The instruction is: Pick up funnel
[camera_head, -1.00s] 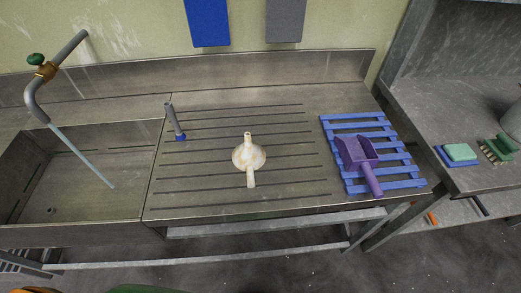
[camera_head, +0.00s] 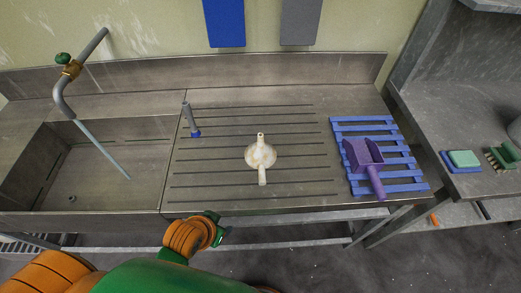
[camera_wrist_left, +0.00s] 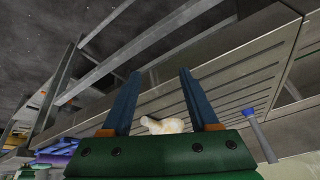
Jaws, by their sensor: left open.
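The cream, stained funnel (camera_head: 260,155) lies on the ridged steel drainboard (camera_head: 210,205), its narrow spout toward the wall and a handle-like part toward the front edge. In the left wrist view the funnel (camera_wrist_left: 165,126) shows beyond the gripper's base, between the two blue fingers. My left gripper (camera_wrist_left: 160,78) is open and empty. In the head view my left gripper (camera_head: 218,233) is low, in front of the counter's front edge, left of the funnel and apart from it. Its fingers are hard to make out there. My right gripper is not in view.
A purple scoop (camera_head: 364,160) lies on a blue slatted rack (camera_head: 407,187) at right. The sink (camera_head: 90,185) with a bent tap is at left. The board around the funnel is clear.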

